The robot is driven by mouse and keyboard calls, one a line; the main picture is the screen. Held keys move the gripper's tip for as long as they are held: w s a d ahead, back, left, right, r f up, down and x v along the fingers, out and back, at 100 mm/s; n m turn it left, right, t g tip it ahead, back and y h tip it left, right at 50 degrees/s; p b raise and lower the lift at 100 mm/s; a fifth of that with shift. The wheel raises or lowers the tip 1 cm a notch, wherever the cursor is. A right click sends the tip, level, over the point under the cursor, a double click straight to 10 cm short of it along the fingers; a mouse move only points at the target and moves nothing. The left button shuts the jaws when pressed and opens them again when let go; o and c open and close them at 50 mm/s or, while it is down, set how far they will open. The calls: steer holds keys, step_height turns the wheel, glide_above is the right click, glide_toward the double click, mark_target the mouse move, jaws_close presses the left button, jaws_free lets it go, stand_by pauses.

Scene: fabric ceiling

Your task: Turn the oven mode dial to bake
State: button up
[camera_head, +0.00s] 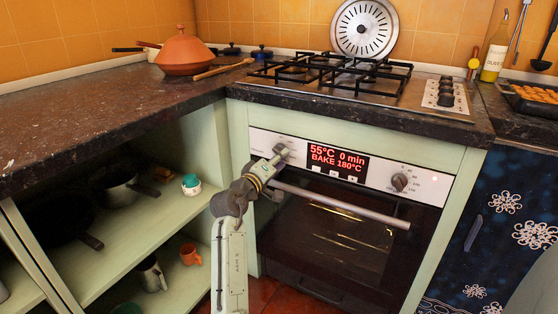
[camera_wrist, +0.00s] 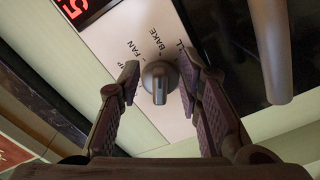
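The oven mode dial is a grey knob (camera_wrist: 160,80) on the pale control panel, with BAKE, FAN and partly hidden labels around it in the wrist view. In the head view the dial (camera_head: 281,150) is at the panel's left, partly covered by my gripper (camera_head: 272,162). In the wrist view my gripper (camera_wrist: 158,70) is open, one finger on each side of the dial. A small gap shows on the left; contact on the right is unclear. The red display (camera_head: 338,160) reads 55°C, 0 min, BAKE 180°C. I cannot make out the dial's pointer.
The oven handle bar (camera_head: 340,204) runs below the panel, close to my gripper. A second dial (camera_head: 400,182) is on the panel's right. The dark countertop edge (camera_head: 350,127) overhangs the panel. Open shelves (camera_head: 130,235) with pots and cups are left of my arm.

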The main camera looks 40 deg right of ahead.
steer(key=v, duration=1.2)
